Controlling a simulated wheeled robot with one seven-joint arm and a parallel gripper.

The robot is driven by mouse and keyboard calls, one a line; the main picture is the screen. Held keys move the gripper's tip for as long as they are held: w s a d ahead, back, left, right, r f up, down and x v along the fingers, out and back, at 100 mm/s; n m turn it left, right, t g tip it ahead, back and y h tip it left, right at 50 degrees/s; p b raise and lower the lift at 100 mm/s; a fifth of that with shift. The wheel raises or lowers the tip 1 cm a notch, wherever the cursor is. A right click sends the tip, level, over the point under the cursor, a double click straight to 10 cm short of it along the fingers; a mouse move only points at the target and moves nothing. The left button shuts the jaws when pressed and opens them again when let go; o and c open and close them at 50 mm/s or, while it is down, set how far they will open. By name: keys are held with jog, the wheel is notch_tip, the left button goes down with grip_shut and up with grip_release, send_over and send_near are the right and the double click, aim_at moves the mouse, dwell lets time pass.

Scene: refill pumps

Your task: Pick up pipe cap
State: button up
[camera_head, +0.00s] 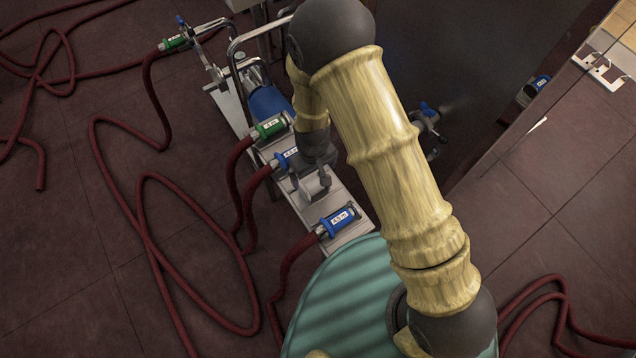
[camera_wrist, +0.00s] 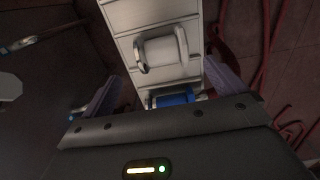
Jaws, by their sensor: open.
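A pale grey cylindrical fitting (camera_wrist: 163,50) with a ring at one end lies on the white base plate (camera_wrist: 125,15) in the wrist view. It looks like the pipe cap, but I cannot be sure. My gripper (camera_wrist: 165,75) is open, with one finger on each side of the plate and nothing held. A blue coupling (camera_wrist: 175,98) shows between the fingers, close to the palm. In the head view my gripper (camera_head: 314,182) is over the plate, and my arm hides part of that area. I cannot make out the cap clearly there.
Blue couplings (camera_head: 338,220) and a green coupling (camera_head: 270,127) sit along the plate with dark red hoses (camera_head: 240,190). A blue pump body (camera_head: 268,103) stands behind my gripper. A dark panel (camera_head: 480,60) is at the right. Hoses loop over the tiled floor at left.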

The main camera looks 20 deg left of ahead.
aim_at(314, 184)
jog(key=shift+f, duration=1.55)
jog(key=shift+f, duration=0.1)
jog(key=shift+s+f, duration=0.2)
jog(key=shift+f, duration=2.3)
jog(key=c, duration=1.2)
jog(key=shift+r, duration=0.1)
notch_tip(314, 184, up, 10)
jog(key=shift+f, duration=0.1)
